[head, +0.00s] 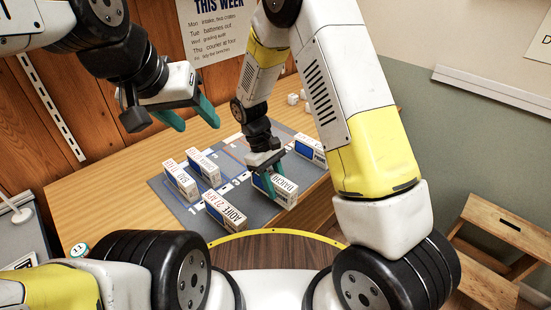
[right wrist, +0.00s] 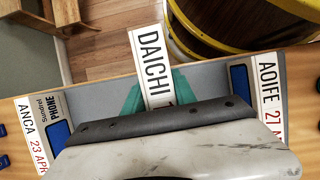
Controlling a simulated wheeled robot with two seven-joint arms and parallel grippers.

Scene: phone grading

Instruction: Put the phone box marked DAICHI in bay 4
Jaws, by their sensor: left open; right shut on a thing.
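The white phone box marked DAICHI (head: 284,192) is at the front right of the grey mat (head: 178,205). My right gripper (head: 268,178) is shut on it from above; its teal fingers lie along the box's sides. In the right wrist view the DAICHI label (right wrist: 150,55) shows between the fingers. I cannot tell whether the box touches the mat. The mat has white bay lines and numbers such as 1 and 3; I cannot make out a 4. My left gripper (head: 190,118) is open and empty, above the table's back left.
The AOIFE box (head: 224,210) stands left of DAICHI, the ANCA box (head: 310,148) at the mat's right. Two more boxes (head: 181,181) (head: 204,167) stand at the mat's left. Small white things (head: 293,99) lie at the back. A wooden stool (head: 500,235) stands right of the table.

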